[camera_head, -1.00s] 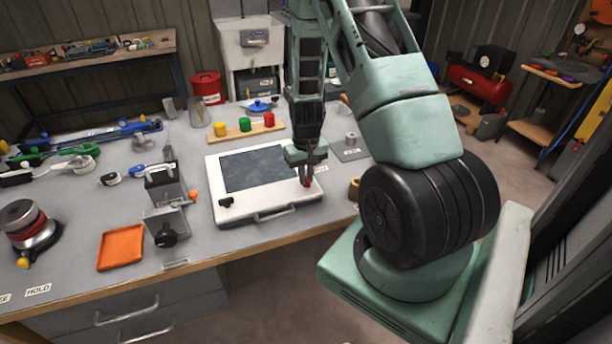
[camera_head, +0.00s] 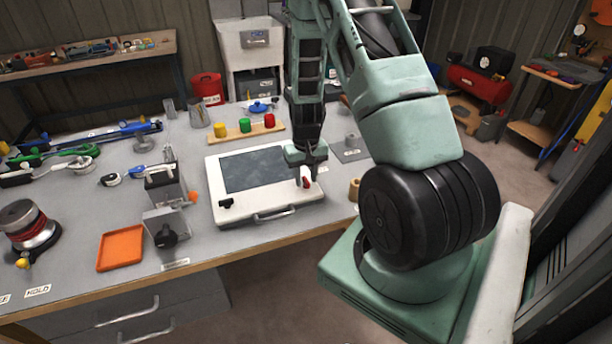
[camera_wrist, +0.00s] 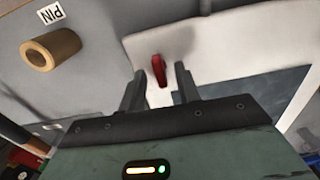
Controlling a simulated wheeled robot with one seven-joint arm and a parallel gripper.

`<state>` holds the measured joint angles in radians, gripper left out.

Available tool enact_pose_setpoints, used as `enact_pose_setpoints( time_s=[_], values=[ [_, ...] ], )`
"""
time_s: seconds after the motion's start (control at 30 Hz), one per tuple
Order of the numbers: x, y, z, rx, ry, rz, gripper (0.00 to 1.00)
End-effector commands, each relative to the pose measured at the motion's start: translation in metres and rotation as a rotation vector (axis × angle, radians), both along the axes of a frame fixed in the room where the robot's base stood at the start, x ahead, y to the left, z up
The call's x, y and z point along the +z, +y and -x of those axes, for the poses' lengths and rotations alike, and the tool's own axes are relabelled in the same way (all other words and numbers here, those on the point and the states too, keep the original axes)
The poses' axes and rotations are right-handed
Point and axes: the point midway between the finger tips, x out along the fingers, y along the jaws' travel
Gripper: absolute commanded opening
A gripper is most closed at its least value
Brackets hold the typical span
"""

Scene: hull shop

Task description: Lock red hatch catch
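The red hatch catch (camera_head: 306,182) sits at the right front corner of the white hatch panel (camera_head: 265,206), which lies on the bench. In the wrist view the red catch (camera_wrist: 159,70) is a narrow upright shape between and just beyond my two fingertips. My gripper (camera_head: 305,170) points down over that corner. In the wrist view my gripper (camera_wrist: 158,82) has its fingers apart, with clear gaps on both sides of the catch and nothing held. A black catch (camera_head: 226,203) is at the left front corner. Whether the red catch is latched cannot be told.
A grey block with a black knob (camera_head: 166,228) and an orange tray (camera_head: 121,248) stand left.

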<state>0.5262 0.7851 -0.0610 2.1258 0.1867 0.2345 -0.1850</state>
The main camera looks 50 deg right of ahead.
Motion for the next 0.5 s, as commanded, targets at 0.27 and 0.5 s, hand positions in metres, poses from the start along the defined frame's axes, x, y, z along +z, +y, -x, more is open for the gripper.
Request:
enact_pose_setpoints(
  time_s=[0.27,0.5],
  values=[
    [0.015,0.0,-0.001,0.001,-0.003,0.002,0.33],
    [0.063,0.0,-0.001,0.002,-0.006,0.004,0.33]
  ],
)
